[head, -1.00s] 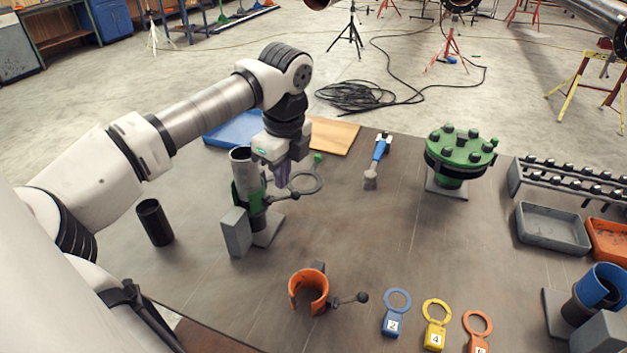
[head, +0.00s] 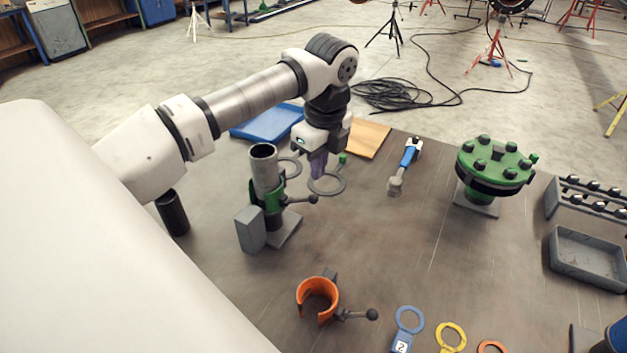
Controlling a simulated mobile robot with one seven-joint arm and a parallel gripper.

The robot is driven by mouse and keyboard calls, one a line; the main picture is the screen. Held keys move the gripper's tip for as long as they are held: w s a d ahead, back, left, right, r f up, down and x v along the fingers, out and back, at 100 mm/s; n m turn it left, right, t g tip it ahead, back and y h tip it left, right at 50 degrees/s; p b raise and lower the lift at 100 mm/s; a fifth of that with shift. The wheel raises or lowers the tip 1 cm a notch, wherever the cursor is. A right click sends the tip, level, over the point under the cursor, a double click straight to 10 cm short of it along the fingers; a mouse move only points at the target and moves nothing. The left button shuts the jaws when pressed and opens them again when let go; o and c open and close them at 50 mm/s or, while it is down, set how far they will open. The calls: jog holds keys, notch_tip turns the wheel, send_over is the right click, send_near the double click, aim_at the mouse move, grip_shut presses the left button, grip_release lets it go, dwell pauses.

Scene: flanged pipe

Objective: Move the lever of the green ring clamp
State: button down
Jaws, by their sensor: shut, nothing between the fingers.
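The green ring clamp (head: 254,188) sits around the lower part of an upright grey pipe (head: 265,170) on a small stand, left of centre on the table. Its lever, a dark rod with a black ball end (head: 312,199), points to the right, roughly level. My gripper (head: 318,178) points down, shut and empty, to the right of the pipe and behind the lever's ball in the picture. It looks apart from the lever, but the height gap is hard to judge. Its fingertips overlap a grey ring lying behind.
A grey block (head: 250,229) is beside the pipe stand.

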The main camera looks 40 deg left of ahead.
aim_at(316, 197)
jog(key=shift+a+f+b, duration=0.15)
jog(key=shift+f+b, duration=0.35)
jog(key=shift+f, duration=1.1)
jog(key=shift+a+f+b, duration=0.15)
jog(key=shift+f+b, duration=0.35)
jog(key=shift+f, duration=1.1)
notch_tip(316, 197, down, 4)
jog(key=b, duration=0.3)
jog(key=shift+r+b, duration=0.25)
jog(key=shift+b, duration=0.1)
jog(key=shift+r, duration=0.25)
jog(key=d, duration=0.1)
jog(key=d+r, duration=0.1)
jog(key=d, duration=0.1)
jog(key=shift+b, duration=0.35)
